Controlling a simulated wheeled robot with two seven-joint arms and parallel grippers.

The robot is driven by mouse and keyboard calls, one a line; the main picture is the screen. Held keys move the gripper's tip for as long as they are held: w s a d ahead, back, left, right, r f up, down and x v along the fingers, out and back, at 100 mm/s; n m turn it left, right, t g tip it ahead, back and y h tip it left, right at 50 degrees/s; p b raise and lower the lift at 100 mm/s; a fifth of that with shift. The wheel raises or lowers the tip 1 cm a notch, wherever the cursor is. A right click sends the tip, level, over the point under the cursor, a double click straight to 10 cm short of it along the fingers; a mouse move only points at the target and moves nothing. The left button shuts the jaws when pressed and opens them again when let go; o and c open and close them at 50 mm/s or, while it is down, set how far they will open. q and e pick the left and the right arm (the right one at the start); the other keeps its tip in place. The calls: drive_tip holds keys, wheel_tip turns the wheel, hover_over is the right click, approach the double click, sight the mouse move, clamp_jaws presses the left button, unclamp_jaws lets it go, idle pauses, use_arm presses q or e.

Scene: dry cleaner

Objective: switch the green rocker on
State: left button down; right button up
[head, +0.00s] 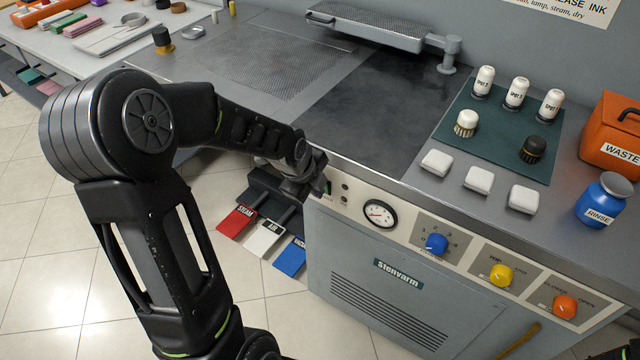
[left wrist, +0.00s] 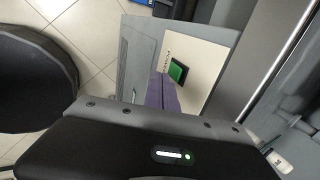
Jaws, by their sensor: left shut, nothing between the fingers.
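The green rocker (left wrist: 178,72) shows in the left wrist view as a green piece in a dark frame on the cream panel. In the head view it is mostly hidden by my left gripper (head: 319,178), at the left end of the console's front. My left gripper is shut and empty. In the left wrist view its fingers (left wrist: 163,92) point at the panel, just left of and below the rocker. I cannot tell whether they touch it or which way the rocker is tipped.
The front panel also carries a gauge (head: 380,213), a blue knob (head: 436,243), a yellow knob (head: 501,274) and an orange knob (head: 565,306). Red, white and blue pedals lie below. White-capped bottles (head: 516,93), an orange waste box (head: 612,135) and a blue rinse bottle (head: 604,200) stand on top.

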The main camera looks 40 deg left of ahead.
sight(326, 186)
use_arm(q)
drive_tip(key=shift+w+r, duration=0.15)
drive_tip(key=shift+w, duration=0.55)
drive_tip(key=shift+w+r+g+p, duration=0.5)
drive_tip(key=shift+w+p, duration=0.1)
drive_tip(key=shift+p, duration=0.65)
drive_tip(key=shift+s+f+b, duration=0.1)
drive_tip(key=shift+f+b, duration=0.3)
drive_tip(key=shift+b, duration=0.05)
drive_tip(key=shift+r, duration=0.1)
drive_tip(key=shift+r+p, duration=0.65)
drive_tip(key=shift+r, duration=0.1)
